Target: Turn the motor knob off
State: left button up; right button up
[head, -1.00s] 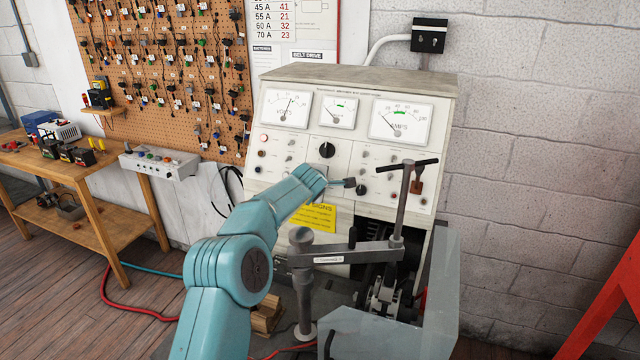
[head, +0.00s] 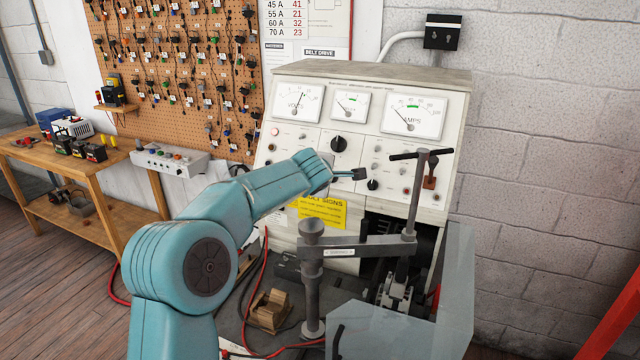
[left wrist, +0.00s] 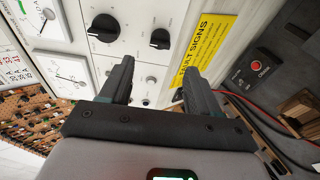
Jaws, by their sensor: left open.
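The grey test bench (head: 450,110) has a sloped panel with two black knobs. The larger knob (head: 338,144) sits under the middle gauge; the smaller knob (head: 372,185) is lower and to its right. I cannot read which one is the motor knob. My left gripper (head: 360,174) is just in front of the smaller knob, partly overlapping it. In the left wrist view the gripper (left wrist: 158,66) is open and empty, and the smaller knob (left wrist: 160,38) shows beyond the gap between its fingertips. The larger knob (left wrist: 103,27) is off to the left. My right gripper is out of view.
A T-handled clamp (head: 421,154) rises in front of the panel's right side, close to my left gripper. A grey clamp arm (head: 350,248) and a clear guard (head: 400,325) stand below. A yellow sign (head: 322,212) is under the panel. A wooden bench (head: 95,190) stands left.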

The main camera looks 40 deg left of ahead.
pick_arm(q)
jog(key=v, duration=0.7)
jog(key=shift+s+b, duration=0.2)
jog(key=shift+b, duration=0.15)
jog(key=shift+d+r, duration=0.1)
jog(key=shift+r, duration=0.05)
